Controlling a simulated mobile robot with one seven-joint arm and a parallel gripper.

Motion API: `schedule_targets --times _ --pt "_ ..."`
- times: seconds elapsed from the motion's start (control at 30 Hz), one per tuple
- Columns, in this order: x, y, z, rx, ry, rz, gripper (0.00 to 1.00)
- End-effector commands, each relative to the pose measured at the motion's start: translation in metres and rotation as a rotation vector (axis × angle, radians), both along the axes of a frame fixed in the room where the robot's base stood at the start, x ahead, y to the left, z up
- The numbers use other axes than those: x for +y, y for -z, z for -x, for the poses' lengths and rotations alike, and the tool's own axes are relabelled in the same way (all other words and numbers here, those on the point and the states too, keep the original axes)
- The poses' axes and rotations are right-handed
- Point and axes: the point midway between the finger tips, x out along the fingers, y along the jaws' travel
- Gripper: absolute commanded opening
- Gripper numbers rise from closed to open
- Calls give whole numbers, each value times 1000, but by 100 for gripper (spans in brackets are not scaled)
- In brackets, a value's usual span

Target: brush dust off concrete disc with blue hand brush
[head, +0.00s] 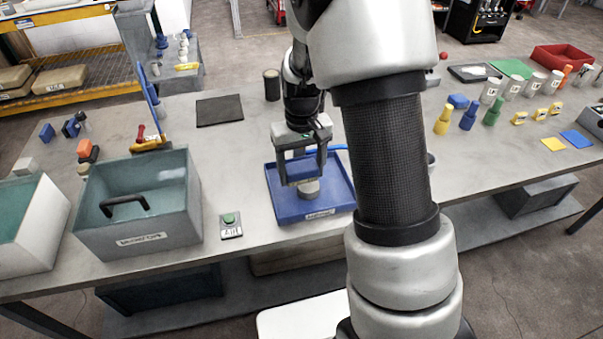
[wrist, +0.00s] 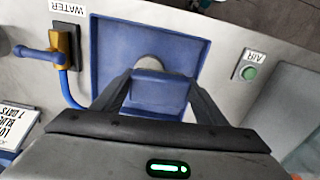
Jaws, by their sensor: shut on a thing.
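A blue tray (head: 338,186) with a white label lies near the front edge of the table. The grey concrete disc (head: 309,190) stands in it, partly hidden below my gripper. My gripper (head: 301,172) points down over the tray, shut on the blue hand brush (head: 300,170). In the wrist view the brush (wrist: 160,90) sits between the fingers and covers part of the disc (wrist: 150,63). The brush is over or right at the disc; I cannot tell whether it touches. Any dust is too small to make out.
A green AIR button (head: 229,219) is left of the tray. A grey bin (head: 180,212) with a black-handled item is further left. A yellow-and-blue water fitting (wrist: 65,48) with a blue hose stands beside the tray. Bottles (head: 468,115) stand at right.

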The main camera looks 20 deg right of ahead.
Motion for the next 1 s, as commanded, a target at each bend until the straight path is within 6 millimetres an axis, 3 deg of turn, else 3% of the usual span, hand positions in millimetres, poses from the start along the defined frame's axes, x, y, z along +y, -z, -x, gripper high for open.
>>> schedule_targets --times 0.53,1.0 --pt "0 -47 -4 -2 1 0 45" --pt "0 -50 -5 -1 0 0 45"
